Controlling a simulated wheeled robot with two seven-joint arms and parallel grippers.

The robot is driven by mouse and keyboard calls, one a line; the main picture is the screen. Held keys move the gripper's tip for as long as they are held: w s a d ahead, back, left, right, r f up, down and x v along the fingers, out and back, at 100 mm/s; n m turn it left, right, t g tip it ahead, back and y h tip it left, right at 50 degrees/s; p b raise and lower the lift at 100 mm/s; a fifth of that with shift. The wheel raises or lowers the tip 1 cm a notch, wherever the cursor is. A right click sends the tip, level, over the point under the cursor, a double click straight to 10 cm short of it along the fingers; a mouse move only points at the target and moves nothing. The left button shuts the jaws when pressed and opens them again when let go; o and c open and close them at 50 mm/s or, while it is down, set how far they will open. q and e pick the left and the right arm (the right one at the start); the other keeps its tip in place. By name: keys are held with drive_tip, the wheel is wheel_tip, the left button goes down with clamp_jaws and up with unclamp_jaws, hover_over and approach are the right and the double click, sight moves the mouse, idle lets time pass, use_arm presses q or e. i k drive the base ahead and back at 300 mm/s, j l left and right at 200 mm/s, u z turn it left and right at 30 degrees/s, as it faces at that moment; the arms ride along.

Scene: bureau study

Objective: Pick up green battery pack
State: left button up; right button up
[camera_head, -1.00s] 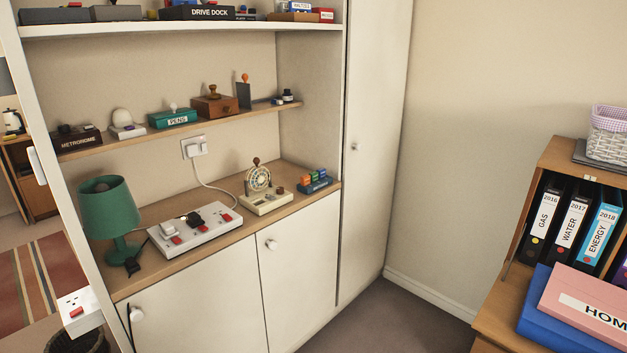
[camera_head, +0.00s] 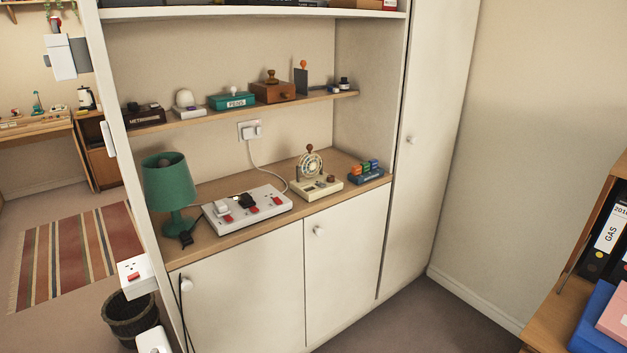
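A small blue stand (camera_head: 369,176) sits at the right end of the wooden cabinet top, holding a row of small coloured blocks. A small green block (camera_head: 366,168) stands in the row between orange-toned blocks; it looks like the green battery pack, but is too small to tell for certain. Neither of my grippers is in view.
Left of the stand are a cream rotary-dial device (camera_head: 315,186), a white power strip (camera_head: 247,207) and a green lamp (camera_head: 169,182). A shelf (camera_head: 205,119) hangs above. A tall cupboard (camera_head: 428,140) stands to the right. The floor (camera_head: 417,315) in front is clear.

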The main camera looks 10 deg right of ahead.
sight(366, 166)
drive_tip(key=i+l+u, duration=0.15)
drive_tip(key=i+l, duration=0.2)
drive_tip(key=i+l+u, duration=0.2)
drive_tip(key=i+l, duration=0.25)
drive_tip(key=i+l+u, duration=0.15)
drive_tip(key=i+l, duration=0.35)
drive_tip(key=i+l+u, duration=0.2)
drive_tip(key=i+l, duration=0.25)
drive_tip(key=i+l+u, duration=0.15)
drive_tip(key=i+l, duration=0.2)
drive_tip(key=l, duration=0.3)
